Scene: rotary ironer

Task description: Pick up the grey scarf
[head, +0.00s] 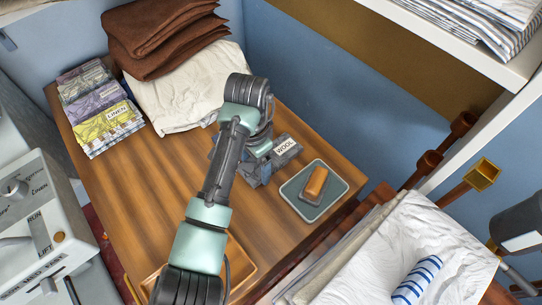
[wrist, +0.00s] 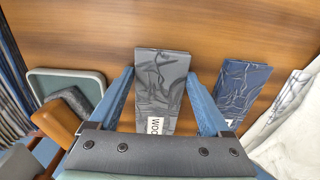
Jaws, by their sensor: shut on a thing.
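The grey scarf (head: 289,157) is a folded dark grey piece with a white WOOL label on the wooden table. It also shows in the wrist view (wrist: 162,85), between the two blue fingers of my gripper (wrist: 160,74). In the head view my gripper (head: 254,172) is over the scarf and hides part of it. My gripper is shut on the scarf, one finger along each long side. Whether the scarf is clear of the table cannot be told.
A navy folded piece (wrist: 243,88) lies close to the right in the wrist view. A green-edged tray (head: 296,187) with an orange-topped block (head: 316,182) is on the other side. A cream cloth (head: 190,90), brown folded cloths (head: 160,35) and labelled stacks (head: 107,125) occupy the far table.

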